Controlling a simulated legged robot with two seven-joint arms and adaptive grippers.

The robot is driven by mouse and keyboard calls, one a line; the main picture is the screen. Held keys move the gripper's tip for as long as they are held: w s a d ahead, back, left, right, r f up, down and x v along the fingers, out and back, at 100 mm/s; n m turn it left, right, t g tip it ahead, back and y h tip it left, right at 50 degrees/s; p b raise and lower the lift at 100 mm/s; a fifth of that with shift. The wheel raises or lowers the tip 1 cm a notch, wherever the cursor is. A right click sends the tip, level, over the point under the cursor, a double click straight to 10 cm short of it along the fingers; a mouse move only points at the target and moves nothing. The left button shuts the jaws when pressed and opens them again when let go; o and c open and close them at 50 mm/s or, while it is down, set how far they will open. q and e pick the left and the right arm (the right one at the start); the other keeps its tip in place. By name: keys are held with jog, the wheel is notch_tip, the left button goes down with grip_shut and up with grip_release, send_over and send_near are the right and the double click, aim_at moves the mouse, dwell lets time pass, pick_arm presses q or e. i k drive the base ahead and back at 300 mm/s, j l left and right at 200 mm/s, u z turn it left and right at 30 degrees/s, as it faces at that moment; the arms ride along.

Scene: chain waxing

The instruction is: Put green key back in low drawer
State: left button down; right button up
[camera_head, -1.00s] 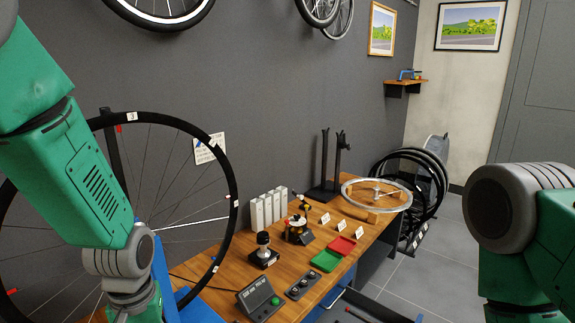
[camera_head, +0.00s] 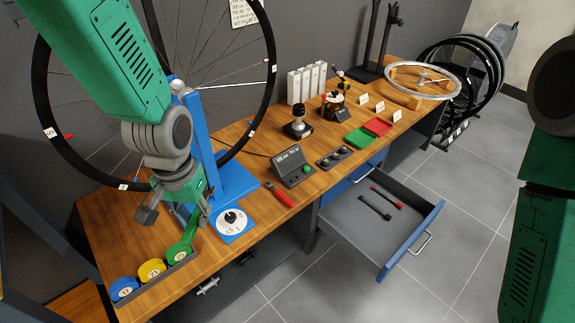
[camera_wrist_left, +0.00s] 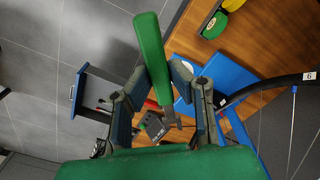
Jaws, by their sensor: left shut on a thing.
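My left gripper (camera_head: 178,212) is above the left part of the workbench, shut on the green key (camera_head: 191,229). In the left wrist view the green key (camera_wrist_left: 151,55) has a long green handle and a grey metal end between the fingers (camera_wrist_left: 160,100). The low drawer (camera_head: 345,215) stands pulled out at the right, below the bench top, with a blue front and silver handle. A red-handled tool (camera_head: 385,196) and a black-handled tool (camera_head: 374,207) lie inside it. My right gripper is out of view; only part of that arm shows.
Blue, yellow and green round pieces (camera_head: 151,270) sit in a holder near the bench's left front edge. A blue stand (camera_head: 205,140) with a large wheel rises behind my left gripper. A red-handled tool (camera_head: 279,194) and a display box (camera_head: 292,166) lie between gripper and drawer.

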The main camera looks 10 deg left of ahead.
aim_at(358, 226)
jog(key=i+z, duration=0.1)
jog(key=z, duration=0.85)
jog(key=i+z, duration=0.15)
jog(key=z, duration=0.3)
jog(key=i+j, duration=0.35)
jog(key=i, duration=0.15)
jog(key=i+j, duration=0.35)
jog(key=i, duration=0.2)
jog(key=l+z, duration=0.05)
